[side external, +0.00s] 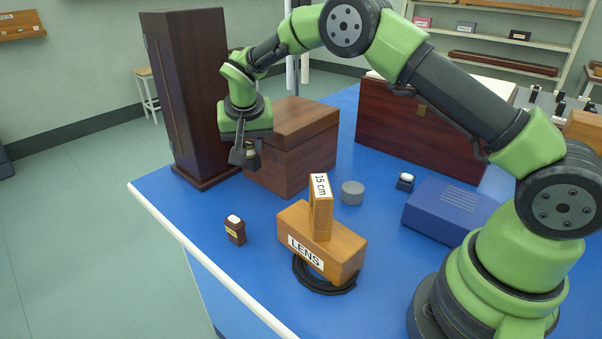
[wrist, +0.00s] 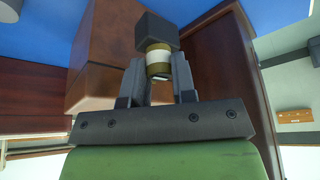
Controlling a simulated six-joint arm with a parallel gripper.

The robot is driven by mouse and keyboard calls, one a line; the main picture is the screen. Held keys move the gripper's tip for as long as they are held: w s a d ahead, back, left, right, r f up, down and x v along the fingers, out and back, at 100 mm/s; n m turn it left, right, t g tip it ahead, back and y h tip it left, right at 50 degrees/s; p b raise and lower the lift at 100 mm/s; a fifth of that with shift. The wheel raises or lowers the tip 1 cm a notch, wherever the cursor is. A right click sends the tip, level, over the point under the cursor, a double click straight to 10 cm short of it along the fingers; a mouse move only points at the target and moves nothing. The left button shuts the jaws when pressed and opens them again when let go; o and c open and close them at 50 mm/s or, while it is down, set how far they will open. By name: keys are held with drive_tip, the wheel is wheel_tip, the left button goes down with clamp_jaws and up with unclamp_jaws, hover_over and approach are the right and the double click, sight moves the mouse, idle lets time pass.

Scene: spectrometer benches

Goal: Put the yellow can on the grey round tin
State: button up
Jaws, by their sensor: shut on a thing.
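The yellow can (wrist: 158,64), with a pale band around it, is between the fingers of my gripper (wrist: 158,75) in the wrist view. In the side external view my gripper (side external: 247,156) is shut on the can, held up in front of a wooden box at the back left; the fingers hide most of the can. A dark grey block covers the far end of the can in the wrist view. The grey round tin (side external: 352,192) stands upright on the blue bench, right of and lower in the picture than my gripper. Its flat top is bare.
The wooden box (side external: 294,146) and a tall dark cabinet (side external: 189,98) stand close to my gripper. A wooden LENS block (side external: 325,249) with an upright 15 cm piece (side external: 320,205) stands in front of the tin.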

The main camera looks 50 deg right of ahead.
wheel_tip(320, 180, up, 9)
drive_tip(key=shift+f, duration=0.1)
drive_tip(key=s+d+m, duration=0.1)
drive_tip(key=d, duration=0.1)
drive_tip(key=s+d+m, duration=0.1)
drive_tip(key=s+d, duration=0.1)
drive_tip(key=d, duration=0.1)
drive_tip(key=s+d+m+g+h, duration=0.1)
drive_tip(key=d, duration=0.1)
drive_tip(key=shift+s+d+r+m, duration=0.15)
drive_tip(key=shift+s+r+m, duration=0.05)
drive_tip(key=shift+m, duration=0.2)
drive_tip(key=s+d+m+g, duration=0.1)
drive_tip(key=s+d+m, duration=0.3)
drive_tip(key=s+d, duration=0.15)
drive_tip(key=m+g, duration=0.1)
drive_tip(key=m, duration=0.2)
hover_over(353, 187)
wheel_tip(353, 187, down, 10)
drive_tip(key=shift+h, duration=0.3)
drive_tip(key=shift+a+f, duration=0.1)
drive_tip(key=shift+f, duration=2.6)
drive_tip(key=o, duration=0.9)
drive_tip(key=shift+f, duration=0.1)
